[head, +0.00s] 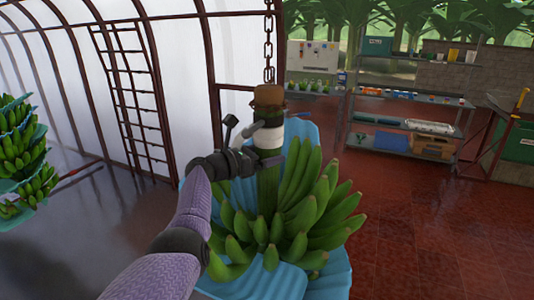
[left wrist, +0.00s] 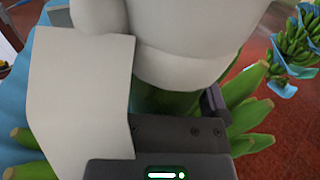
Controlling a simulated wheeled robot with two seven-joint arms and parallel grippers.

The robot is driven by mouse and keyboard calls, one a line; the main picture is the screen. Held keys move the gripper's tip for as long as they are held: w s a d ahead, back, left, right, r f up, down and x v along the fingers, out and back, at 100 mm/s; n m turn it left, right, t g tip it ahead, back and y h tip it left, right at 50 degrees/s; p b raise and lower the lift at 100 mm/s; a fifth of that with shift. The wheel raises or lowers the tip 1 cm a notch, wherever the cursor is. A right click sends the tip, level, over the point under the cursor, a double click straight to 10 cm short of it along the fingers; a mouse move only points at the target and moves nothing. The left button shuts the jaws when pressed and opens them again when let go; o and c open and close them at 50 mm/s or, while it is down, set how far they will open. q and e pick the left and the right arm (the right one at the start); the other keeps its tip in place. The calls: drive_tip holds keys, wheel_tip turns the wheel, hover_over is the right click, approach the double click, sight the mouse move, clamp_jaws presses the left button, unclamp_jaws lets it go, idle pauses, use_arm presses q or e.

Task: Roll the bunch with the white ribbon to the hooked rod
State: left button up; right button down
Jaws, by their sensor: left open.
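A green banana bunch (head: 318,205) hangs by its stem from a chain, with blue sheeting around it. The white ribbon (head: 268,138) is wrapped round the stem above the fruit. In the left wrist view the ribbon (left wrist: 185,45) fills the top middle, and a pale loose flap (left wrist: 78,95) hangs at its left. My left gripper (head: 252,134) is open at the stem, right by the ribbon. One finger shows right of the stem in the wrist view; the other is hidden. Contact cannot be told. I cannot identify the hooked rod with certainty. My right gripper is out of view.
Another bunch (head: 25,152) with blue sheets hangs at the far left, beside a thin reddish bar (head: 80,173). A ladder (head: 130,95) stands against the pale wall. Shelves (head: 405,150) stand at the back right. The red floor (head: 430,235) at right is clear.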

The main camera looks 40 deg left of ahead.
use_arm(q)
drive_tip(key=v, duration=1)
drive_tip(key=shift+r, duration=0.1)
